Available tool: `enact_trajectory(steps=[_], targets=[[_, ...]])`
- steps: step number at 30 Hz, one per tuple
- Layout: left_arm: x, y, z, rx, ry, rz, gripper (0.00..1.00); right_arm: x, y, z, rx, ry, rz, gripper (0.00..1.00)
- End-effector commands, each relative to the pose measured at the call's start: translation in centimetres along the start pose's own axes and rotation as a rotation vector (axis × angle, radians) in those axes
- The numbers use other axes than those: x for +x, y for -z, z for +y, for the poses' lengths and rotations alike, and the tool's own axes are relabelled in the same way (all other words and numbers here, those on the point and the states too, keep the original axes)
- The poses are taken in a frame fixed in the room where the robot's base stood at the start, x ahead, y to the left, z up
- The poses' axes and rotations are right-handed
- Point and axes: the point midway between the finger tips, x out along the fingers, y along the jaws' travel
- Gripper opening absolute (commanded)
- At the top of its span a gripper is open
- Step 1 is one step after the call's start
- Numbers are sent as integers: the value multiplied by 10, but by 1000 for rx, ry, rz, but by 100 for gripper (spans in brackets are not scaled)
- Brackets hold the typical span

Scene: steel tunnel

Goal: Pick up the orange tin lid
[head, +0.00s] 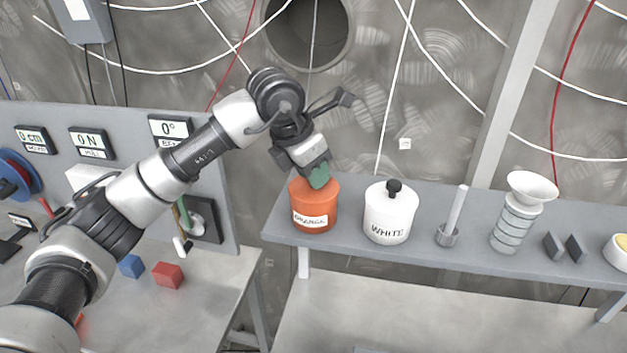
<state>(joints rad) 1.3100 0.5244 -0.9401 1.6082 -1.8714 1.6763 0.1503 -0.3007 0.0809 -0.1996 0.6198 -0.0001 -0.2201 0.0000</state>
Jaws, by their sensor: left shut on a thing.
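The orange tin (318,208), labelled ORANGE, stands upright at the left end of the grey shelf (278,232). Its orange lid (300,187) appears to sit on top of the tin. My left gripper (319,178) comes down from above, with its green fingertips shut on the lid at its knob. The knob is hidden by the fingers. I cannot make out any gap between lid and tin. My right gripper is not in view.
A white tin (388,220) with a black knob stands just right of the orange tin. Further right are a grey holder with a rod (450,225), a funnel stack (517,215) and dark plates (563,248). A blue block (131,266) and red block (168,275) lie on the left bench.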

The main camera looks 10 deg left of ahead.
Motion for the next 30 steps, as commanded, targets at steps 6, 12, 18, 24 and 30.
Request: enact_trajectory(steps=[6, 12, 18, 24, 30], targets=[[-7, -4, 0, 1, -2, -4, 5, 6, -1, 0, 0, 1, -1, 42], [-34, -15, 0, 1, -4, -6, 5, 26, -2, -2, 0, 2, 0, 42], [-50, -46, -39, 6, -1, -4, 5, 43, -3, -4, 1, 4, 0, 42], [-65, -74, -71, 3, -1, -2, 5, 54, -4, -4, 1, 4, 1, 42], [-74, -92, -91, 1, -1, -1, 5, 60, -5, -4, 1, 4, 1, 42]])
